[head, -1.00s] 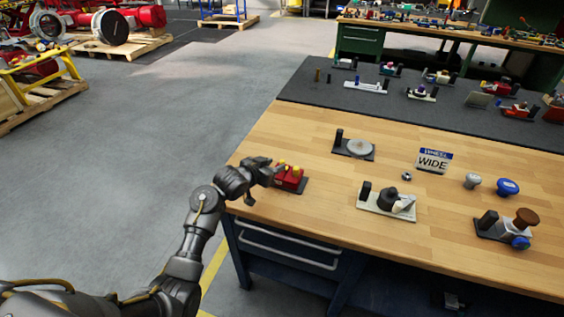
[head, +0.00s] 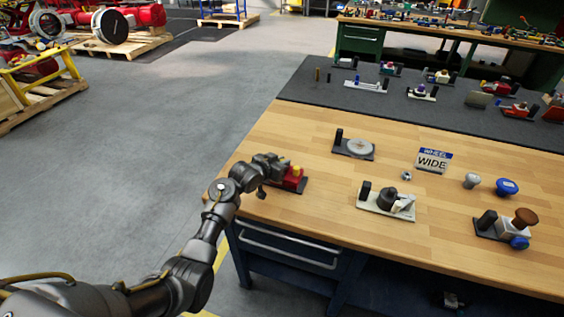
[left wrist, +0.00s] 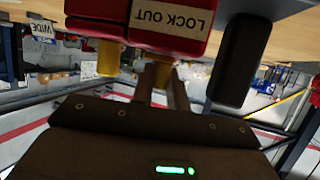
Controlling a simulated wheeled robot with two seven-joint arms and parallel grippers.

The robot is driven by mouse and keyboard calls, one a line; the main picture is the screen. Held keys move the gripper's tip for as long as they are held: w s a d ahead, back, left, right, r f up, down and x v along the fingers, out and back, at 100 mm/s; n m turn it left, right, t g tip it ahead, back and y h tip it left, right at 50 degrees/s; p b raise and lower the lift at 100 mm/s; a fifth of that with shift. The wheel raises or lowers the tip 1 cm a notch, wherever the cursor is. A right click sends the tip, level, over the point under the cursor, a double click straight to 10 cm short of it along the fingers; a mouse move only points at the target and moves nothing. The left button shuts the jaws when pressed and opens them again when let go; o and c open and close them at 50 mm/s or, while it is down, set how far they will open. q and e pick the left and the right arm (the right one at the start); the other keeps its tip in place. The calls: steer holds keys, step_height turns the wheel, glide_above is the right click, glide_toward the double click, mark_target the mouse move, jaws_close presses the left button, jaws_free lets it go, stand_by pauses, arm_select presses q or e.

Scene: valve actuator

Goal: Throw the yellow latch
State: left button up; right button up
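A red lockout unit (head: 291,184) on a dark base sits near the left edge of the wooden bench. A yellow piece (head: 297,170) stands on its top. My left gripper (head: 283,164) is at the unit's left side and hides part of it. In the left wrist view the red body (left wrist: 197,42) bears a "LOCK OUT" label, seen upside down. Two yellow pieces stick out of it. My two fingers (left wrist: 162,84) lie close together on either side of one yellow piece (left wrist: 163,60); whether they grip it is unclear. My right gripper is not in view.
A black post (left wrist: 240,60) stands beside the red body.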

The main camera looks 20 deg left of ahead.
arm_select(q)
jaws_close()
steer(key=shift+s+d+p, duration=0.1)
steer(key=shift+d+p, duration=0.2)
steer(key=shift+d, duration=0.45)
steer(key=o, duration=0.7)
jaws_free()
steer(key=b+v, duration=0.1)
steer(key=v, duration=0.9)
steer(key=shift+s+a+r, duration=0.15)
steer(key=shift+s+r, duration=0.05)
steer(key=shift+s, duration=0.15)
